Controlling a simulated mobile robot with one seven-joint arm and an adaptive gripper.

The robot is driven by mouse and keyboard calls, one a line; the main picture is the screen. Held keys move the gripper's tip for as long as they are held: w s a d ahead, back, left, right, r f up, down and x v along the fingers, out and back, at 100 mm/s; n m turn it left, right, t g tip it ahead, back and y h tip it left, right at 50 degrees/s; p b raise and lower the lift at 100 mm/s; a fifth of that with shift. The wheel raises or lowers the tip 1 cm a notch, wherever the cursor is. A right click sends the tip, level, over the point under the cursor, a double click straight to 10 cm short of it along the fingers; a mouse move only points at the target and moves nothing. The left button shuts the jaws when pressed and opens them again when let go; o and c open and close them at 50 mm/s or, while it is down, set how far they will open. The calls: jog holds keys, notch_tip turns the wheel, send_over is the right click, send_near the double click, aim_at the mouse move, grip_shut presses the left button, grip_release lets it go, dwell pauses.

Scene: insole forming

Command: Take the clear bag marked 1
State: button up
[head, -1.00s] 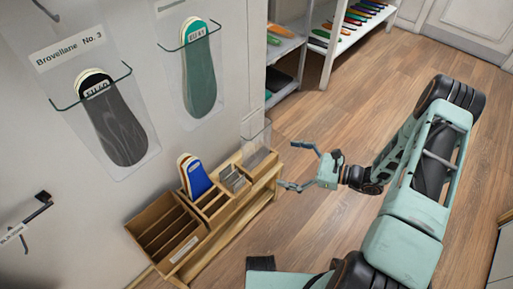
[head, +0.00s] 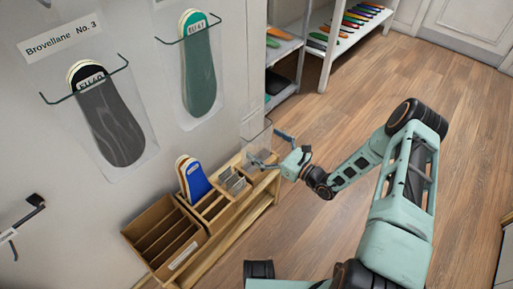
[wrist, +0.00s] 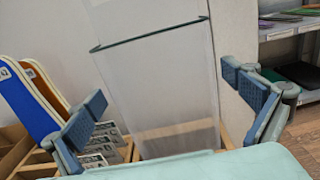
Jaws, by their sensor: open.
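A clear bag (head: 257,141) stands upright in the far-right end of the wooden rack in the head view. It fills the middle of the wrist view (wrist: 158,85), with a dark green line across its upper part. I cannot read a 1 on it. My gripper (head: 271,149) is open at the bag. In the wrist view its blue-grey fingers (wrist: 165,88) are spread, one on each side of the bag, with no clear contact on it.
The wooden rack (head: 217,229) runs along the wall, with blue-and-white insoles (head: 192,178) and small labelled pieces (head: 233,181) beside the bag. Large insoles (head: 108,120) hang on the wall in clear pouches. A white shelf (head: 327,45) stands behind. The floor to the right is open.

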aim_at(262, 142)
jog(key=shift+x, duration=1.5)
jog(key=shift+c, duration=0.6)
